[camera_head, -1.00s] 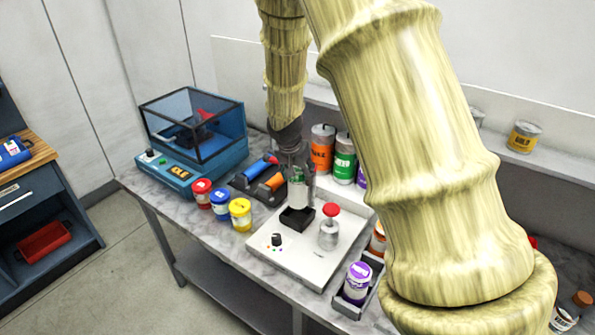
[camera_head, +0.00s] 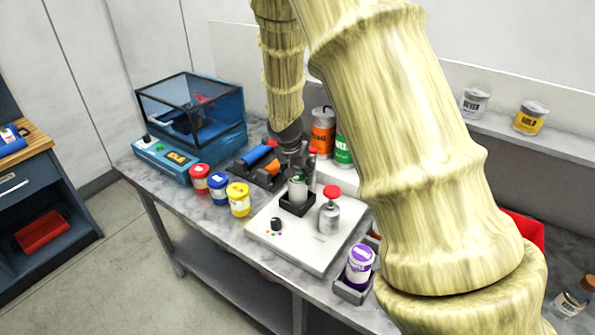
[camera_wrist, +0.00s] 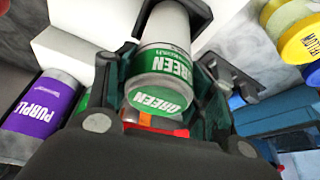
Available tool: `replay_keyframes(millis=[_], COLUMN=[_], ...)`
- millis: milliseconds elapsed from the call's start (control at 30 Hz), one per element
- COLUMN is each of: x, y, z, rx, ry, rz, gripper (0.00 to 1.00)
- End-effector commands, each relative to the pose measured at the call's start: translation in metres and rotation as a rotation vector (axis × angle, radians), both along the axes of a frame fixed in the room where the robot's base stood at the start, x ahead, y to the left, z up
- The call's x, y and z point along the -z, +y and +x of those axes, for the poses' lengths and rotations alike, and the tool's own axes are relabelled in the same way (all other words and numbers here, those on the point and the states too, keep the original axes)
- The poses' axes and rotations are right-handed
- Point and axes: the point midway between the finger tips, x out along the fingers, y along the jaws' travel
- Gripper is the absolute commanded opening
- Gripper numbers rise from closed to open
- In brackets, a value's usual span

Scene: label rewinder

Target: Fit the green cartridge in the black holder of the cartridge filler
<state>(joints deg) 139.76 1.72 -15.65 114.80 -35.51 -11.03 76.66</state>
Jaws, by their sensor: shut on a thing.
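The green cartridge, pale with a green label, shows large in the wrist view (camera_wrist: 165,52) between the fingers of my gripper (camera_wrist: 158,90). My gripper is shut on it. In the head view the cartridge (camera_head: 298,187) is upright, and its lower end meets the black holder (camera_head: 297,207) on the white cartridge filler (camera_head: 280,235). Dark holder walls flank its far end in the wrist view. I cannot tell whether it is fully seated. My gripper in the head view (camera_head: 297,170) is small and partly hidden.
A red-capped bottle (camera_head: 329,212) stands right of the holder on the filler. A purple jar (camera_head: 359,266) sits in a tray at the front right. Red, blue and yellow jars (camera_head: 239,200) stand left.

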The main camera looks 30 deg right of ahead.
Motion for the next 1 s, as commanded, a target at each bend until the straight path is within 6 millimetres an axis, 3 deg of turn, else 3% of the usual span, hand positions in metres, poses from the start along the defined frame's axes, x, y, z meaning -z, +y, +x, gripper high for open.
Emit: replay_keyframes(millis=[900,933,1000], x=[0.0058,0.0051,0.0050], y=[0.0000,0.0000,0.0001], z=[0.0004,0.0003,0.0003], rx=[0.000,0.000,0.000], ry=[-0.001,-0.001,-0.001], rz=[0.000,0.000,0.000], gripper=[0.12,0.59,0.72])
